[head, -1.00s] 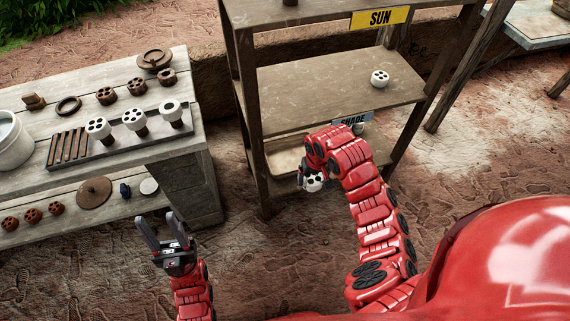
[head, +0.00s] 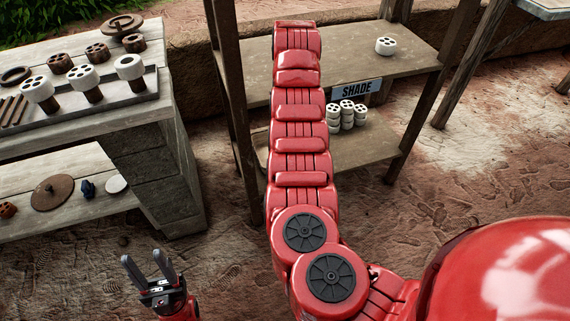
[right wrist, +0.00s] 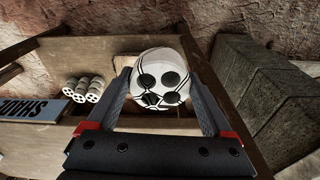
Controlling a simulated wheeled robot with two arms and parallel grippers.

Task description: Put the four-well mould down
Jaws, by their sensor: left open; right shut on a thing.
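The four-well mould (right wrist: 160,72), white and round with dark wells and thin dark lines on its face, is between the fingers of my right gripper (right wrist: 158,88) in the right wrist view. That gripper is shut on it. In the head view my right arm reaches forward into the shelf unit and hides its own gripper and the mould. I cannot tell whether the mould touches a board. My left gripper (head: 143,257) is open and empty, low at the left, over the ground.
One white mould (head: 386,45) sits on the shelf above. Wooden posts (head: 238,120) flank the shelves. A bench (head: 120,117) with moulds stands at the left.

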